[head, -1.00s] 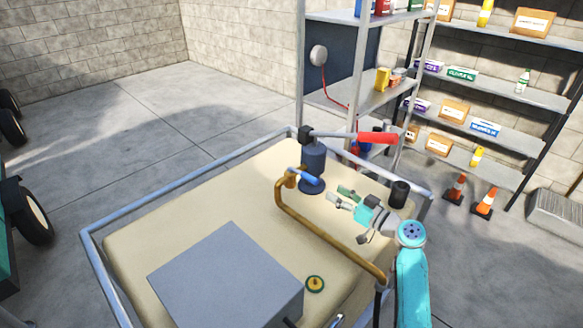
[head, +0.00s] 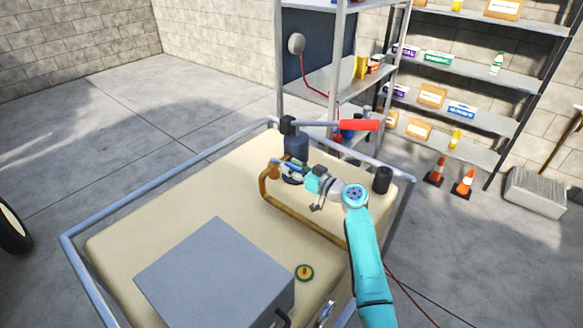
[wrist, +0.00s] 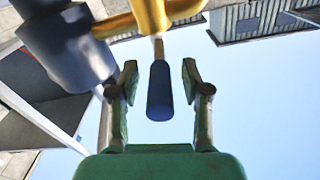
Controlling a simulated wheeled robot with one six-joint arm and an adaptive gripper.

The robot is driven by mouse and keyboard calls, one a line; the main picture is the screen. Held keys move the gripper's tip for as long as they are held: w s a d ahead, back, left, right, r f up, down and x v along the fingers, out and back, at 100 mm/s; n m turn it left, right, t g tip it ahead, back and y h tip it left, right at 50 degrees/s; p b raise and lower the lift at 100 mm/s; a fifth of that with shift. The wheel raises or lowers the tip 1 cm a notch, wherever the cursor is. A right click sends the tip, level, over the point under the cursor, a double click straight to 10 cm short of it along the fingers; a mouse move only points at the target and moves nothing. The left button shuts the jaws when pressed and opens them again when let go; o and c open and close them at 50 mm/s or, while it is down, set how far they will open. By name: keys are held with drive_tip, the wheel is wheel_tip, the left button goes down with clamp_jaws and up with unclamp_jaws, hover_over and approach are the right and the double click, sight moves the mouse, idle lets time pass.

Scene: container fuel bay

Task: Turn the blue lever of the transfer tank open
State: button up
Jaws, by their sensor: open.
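The blue lever (wrist: 159,92) hangs between the two open fingers of my gripper (wrist: 160,100) in the wrist view, with a gap on both sides. Its thin stem meets a brass pipe fitting (wrist: 150,15) above it. In the head view my gripper (head: 289,168) is at the brass pipe's upper end, beside the dark blue hand pump (head: 296,146). There the fingers partly hide the lever. The transfer tank (head: 190,212) is a cream block inside a grey tube frame. The pump's handle has a red grip (head: 359,125).
A black cylinder (head: 382,180) stands right of my gripper. Shelves (head: 470,112) and orange cones (head: 464,184) are behind. The floor at left is mostly clear.

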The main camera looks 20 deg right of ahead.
drive_tip(key=shift+w, duration=0.1)
clamp_jaws()
drive_tip(key=shift+a+h, duration=0.2)
drive_tip(key=shift+h, duration=0.1)
drive_tip(key=shift+s+a+m+t+h, duration=0.25)
drive_tip(key=shift+a+m+t+h, duration=0.3)
drive_tip(key=shift+m+h, duration=0.5)
drive_tip(key=shift+s+a+m+t+h, duration=0.2)
drive_tip(key=shift+a+m+t+h, duration=0.45)
drive_tip(key=shift+h, duration=0.55)
drive_tip(key=shift+s+a+m+t+h, duration=0.3)
drive_tip(key=shift+m+t+h, duration=0.1)
drive_tip(key=shift+m+h, duration=0.7)
drive_tip(key=shift+a+m+h, duration=0.3)
drive_tip(key=shift+h, duration=0.45)
unclamp_jaws()
drive_tip(key=s+d, duration=0.1)
drive_tip(key=s, duration=1.1)
drive_tip(key=shift+d, duration=0.15)
